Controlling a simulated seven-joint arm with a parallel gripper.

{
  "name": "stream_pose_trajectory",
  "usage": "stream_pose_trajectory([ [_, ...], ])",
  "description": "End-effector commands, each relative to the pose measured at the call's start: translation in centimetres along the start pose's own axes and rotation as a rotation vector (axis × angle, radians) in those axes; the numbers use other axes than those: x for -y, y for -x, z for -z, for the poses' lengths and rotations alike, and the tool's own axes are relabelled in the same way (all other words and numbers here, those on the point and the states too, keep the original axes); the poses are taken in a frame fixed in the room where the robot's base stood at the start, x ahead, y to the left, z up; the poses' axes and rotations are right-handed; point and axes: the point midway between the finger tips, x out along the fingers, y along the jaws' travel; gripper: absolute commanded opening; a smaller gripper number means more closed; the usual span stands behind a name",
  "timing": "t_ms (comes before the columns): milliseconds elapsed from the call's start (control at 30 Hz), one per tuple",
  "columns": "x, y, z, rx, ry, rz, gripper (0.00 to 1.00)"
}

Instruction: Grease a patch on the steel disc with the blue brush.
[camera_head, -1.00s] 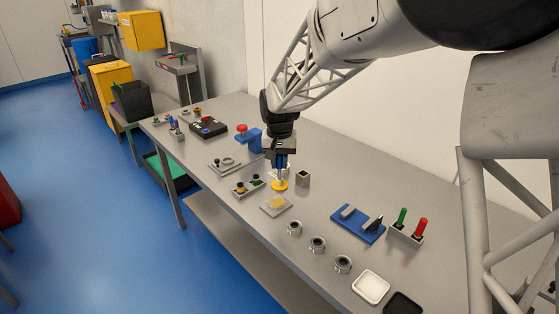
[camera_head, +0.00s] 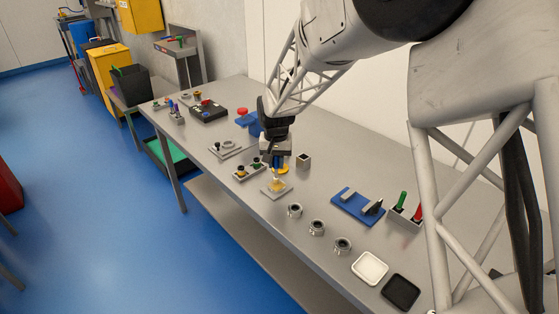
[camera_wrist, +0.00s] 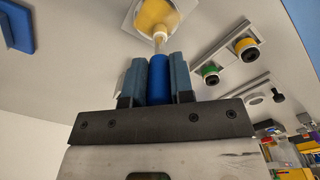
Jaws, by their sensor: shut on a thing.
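My gripper (camera_head: 275,162) is shut on the blue brush (camera_wrist: 159,80), whose blue handle is upright between the jaws in the wrist view. Its pale tip points down at a yellow patch (camera_wrist: 155,14) on a square grey plate (camera_wrist: 180,19). I cannot tell whether the tip touches it. In the head view this plate (camera_head: 289,190) lies just below my gripper. A round yellow piece (camera_head: 285,169) shows behind the brush, partly hidden. I cannot tell surely which piece is the steel disc; a grey plate with a round piece and a black knob (camera_head: 226,149) lies farther left.
A small square box (camera_head: 304,160) stands to the right.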

Motion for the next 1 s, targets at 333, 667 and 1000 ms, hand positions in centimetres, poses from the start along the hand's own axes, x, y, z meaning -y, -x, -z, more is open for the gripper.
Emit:
stream_pose_trajectory([
  [333,1.2,0.0,1.1,0.000,-0.001,0.000,0.00],
  [667,-0.8,-0.1,-0.8,0.000,0.000,0.000,0.00],
  [1000,0.5,0.1,-1.4,-0.001,0.000,0.000,0.00],
])
